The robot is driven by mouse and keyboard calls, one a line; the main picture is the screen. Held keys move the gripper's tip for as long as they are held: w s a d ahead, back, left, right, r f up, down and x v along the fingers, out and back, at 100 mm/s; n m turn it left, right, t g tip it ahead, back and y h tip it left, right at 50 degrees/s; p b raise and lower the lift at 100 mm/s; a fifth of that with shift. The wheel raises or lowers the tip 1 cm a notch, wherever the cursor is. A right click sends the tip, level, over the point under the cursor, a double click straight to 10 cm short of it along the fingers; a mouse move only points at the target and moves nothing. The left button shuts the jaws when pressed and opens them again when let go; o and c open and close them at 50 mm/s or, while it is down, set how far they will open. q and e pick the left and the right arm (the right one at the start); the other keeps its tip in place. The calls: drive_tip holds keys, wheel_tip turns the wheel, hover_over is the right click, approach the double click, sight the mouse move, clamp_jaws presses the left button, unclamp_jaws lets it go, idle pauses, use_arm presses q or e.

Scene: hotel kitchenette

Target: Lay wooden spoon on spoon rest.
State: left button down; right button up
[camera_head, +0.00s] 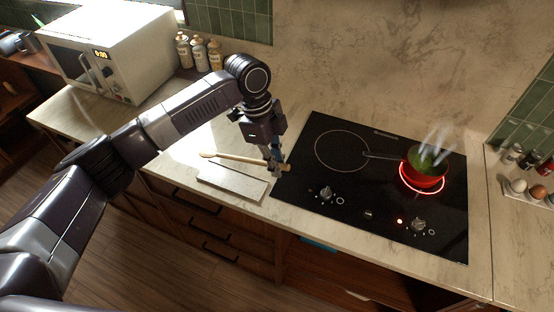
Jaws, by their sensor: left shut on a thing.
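The wooden spoon (238,157) is a pale, long-handled spoon in the head view. My left gripper (277,163) is shut on it near its right end, at the left edge of the cooktop. The spoon points left, lying above or just behind a flat grey rectangular slab (231,182), which looks like the spoon rest. The slab lies on the counter left of the cooktop. I cannot tell whether the spoon touches anything beneath it. My right gripper is out of the picture.
A red pan (424,173) with green contents steams on a glowing burner of the black cooktop (318,226). A white microwave (110,52) and several bottles (199,53) stand at the back left. Eggs and jars (518,186) stand far right. Counter around the slab is clear.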

use_arm(q)
drive_tip(key=f+b, duration=0.1)
drive_tip(key=f, duration=0.1)
drive_tip(key=f+b, duration=0.4)
drive_tip(key=shift+w+f, duration=0.3)
drive_tip(key=shift+f, duration=0.6)
drive_tip(key=c, duration=1.9)
unclamp_jaws()
drive_tip(key=v, duration=1.2)
drive_tip(key=shift+w+a, duration=0.1)
drive_tip(key=shift+w, duration=0.05)
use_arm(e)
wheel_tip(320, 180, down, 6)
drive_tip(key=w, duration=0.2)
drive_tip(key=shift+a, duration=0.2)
